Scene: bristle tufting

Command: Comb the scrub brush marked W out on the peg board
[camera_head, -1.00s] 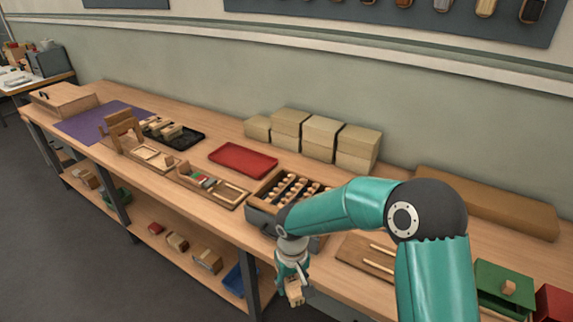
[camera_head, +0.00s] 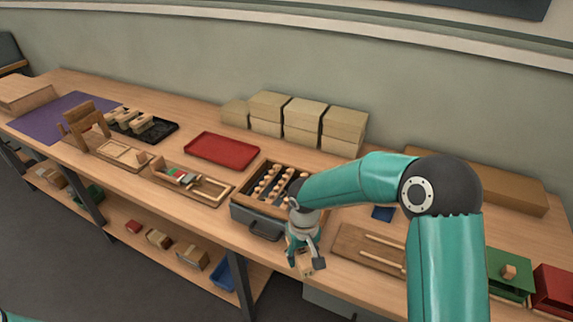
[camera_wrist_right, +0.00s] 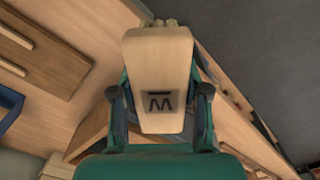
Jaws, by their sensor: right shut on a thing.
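My right gripper (camera_head: 303,258) is shut on a pale wooden scrub brush (camera_head: 306,266), over the bench's front edge just right of the peg box. The right wrist view shows the brush block (camera_wrist_right: 158,75) between the two dark fingers (camera_wrist_right: 160,103). A wooden-framed board with rows of pale pegs (camera_head: 262,173) stands in a grey drawer box, partly behind my right arm. My left gripper is out of view.
A board with two dowels (camera_head: 345,250) lies to the right, then a green box (camera_head: 508,268) and a red box (camera_head: 557,290). A red tray (camera_head: 222,149) and stacked cartons (camera_head: 300,122) stand behind. Left of the peg box lies a wooden tray (camera_head: 207,198).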

